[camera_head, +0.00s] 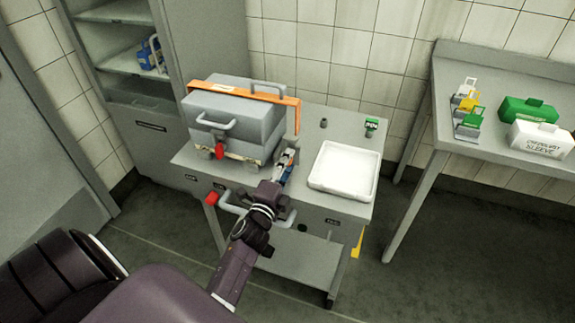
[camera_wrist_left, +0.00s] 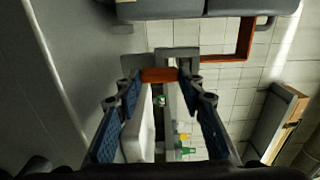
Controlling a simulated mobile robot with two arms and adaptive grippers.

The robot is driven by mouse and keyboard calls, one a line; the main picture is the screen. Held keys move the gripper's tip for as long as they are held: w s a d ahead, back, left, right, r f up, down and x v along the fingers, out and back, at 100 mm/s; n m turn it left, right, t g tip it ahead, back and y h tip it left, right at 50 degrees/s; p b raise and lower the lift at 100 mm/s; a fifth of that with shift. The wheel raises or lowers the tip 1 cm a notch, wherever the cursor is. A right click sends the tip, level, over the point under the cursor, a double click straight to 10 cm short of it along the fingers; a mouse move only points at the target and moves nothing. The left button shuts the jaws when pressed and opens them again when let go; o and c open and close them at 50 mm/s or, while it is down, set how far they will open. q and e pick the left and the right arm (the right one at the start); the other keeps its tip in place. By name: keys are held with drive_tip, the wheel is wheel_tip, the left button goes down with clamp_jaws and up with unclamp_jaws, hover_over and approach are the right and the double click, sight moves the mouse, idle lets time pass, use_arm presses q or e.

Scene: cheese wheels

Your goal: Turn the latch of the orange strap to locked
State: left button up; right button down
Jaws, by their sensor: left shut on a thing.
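A grey case (camera_head: 235,115) with a handle on its front stands on the cart. The orange strap (camera_head: 262,96) runs across its top and hangs down at its right end; its loop also shows in the left wrist view (camera_wrist_left: 246,38). My left gripper (camera_head: 289,152) is at the case's right side, below the strap's hanging end. In the left wrist view its fingers (camera_wrist_left: 161,82) are shut on a short orange piece (camera_wrist_left: 159,75), which looks like the strap's latch, beside a grey bracket (camera_wrist_left: 180,53). The latch's angle is hard to tell. My right gripper is not in view.
A white tray (camera_head: 343,172) lies right of my left gripper on the cart (camera_head: 300,207). A dark knob (camera_head: 323,123) and a green tag (camera_head: 371,126) are behind it. A side table at right holds a green case (camera_head: 527,110) and a white box (camera_head: 540,139). A cabinet stands at left.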

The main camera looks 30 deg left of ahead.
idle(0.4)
use_arm(q)
drive_tip(key=o, duration=1.2)
drive_tip(key=shift+c, duration=0.2)
drive_tip(key=v, duration=1.2)
